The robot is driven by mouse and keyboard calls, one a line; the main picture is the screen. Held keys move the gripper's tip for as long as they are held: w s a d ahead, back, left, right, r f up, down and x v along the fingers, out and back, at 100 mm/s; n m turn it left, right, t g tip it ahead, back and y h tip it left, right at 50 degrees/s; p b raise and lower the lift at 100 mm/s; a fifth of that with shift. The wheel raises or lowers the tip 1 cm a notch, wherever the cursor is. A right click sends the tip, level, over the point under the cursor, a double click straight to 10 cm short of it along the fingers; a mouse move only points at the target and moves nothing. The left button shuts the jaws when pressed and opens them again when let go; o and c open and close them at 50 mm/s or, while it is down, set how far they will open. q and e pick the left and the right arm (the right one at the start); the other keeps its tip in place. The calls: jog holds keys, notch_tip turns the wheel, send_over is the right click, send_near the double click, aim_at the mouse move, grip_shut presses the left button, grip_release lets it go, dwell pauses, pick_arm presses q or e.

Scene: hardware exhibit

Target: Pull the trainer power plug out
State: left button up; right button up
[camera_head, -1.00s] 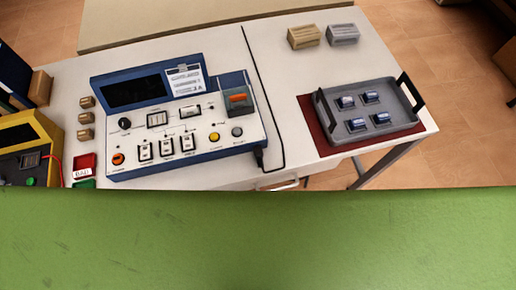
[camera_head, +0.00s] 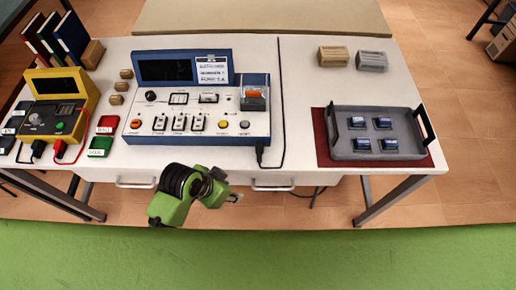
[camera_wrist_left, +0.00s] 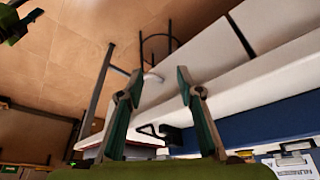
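The trainer (camera_head: 200,138) is a blue and white console on the table. Its black power plug (camera_head: 260,149) sits at the right end of its front edge, with a black cable running from it. The plug also shows in the left wrist view (camera_wrist_left: 170,134), low between my fingers and beyond them, beside the blue trainer side. My left gripper (camera_head: 234,198) is in front of the table edge, left of and nearer than the plug. In the left wrist view its two fingers (camera_wrist_left: 158,88) are apart with nothing held. A dark green part (camera_wrist_left: 18,24) at top left there looks like my right gripper, cut off.
A grey tray (camera_head: 345,150) with several small blue modules stands on a red mat at right. A yellow meter (camera_head: 58,115) stands at left. Drawer handles (camera_head: 272,187) protrude below the table edge. The tabletop between plug and tray is clear except for the cable.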

pick_arm(q)
jog(key=w+d+r+m+h, duration=0.2)
jog(key=w+d+r+m, duration=0.2)
jog(key=d+r+m, duration=0.35)
notch_tip(320, 180, up, 12)
jog(key=f+m+g+y, duration=0.1)
jog(key=m+g+y, duration=0.3)
jog(key=m, duration=1.6)
send_over(259, 146)
jog(key=y, duration=0.1)
jog(key=shift+t, duration=0.4)
notch_tip(259, 146, down, 12)
jog(key=shift+f+p, duration=0.15)
jog(key=shift+p, duration=1.05)
pick_arm(e)
notch_tip(259, 146, up, 2)
jog(key=shift+a+r, duration=0.1)
jog(key=shift+r, duration=0.1)
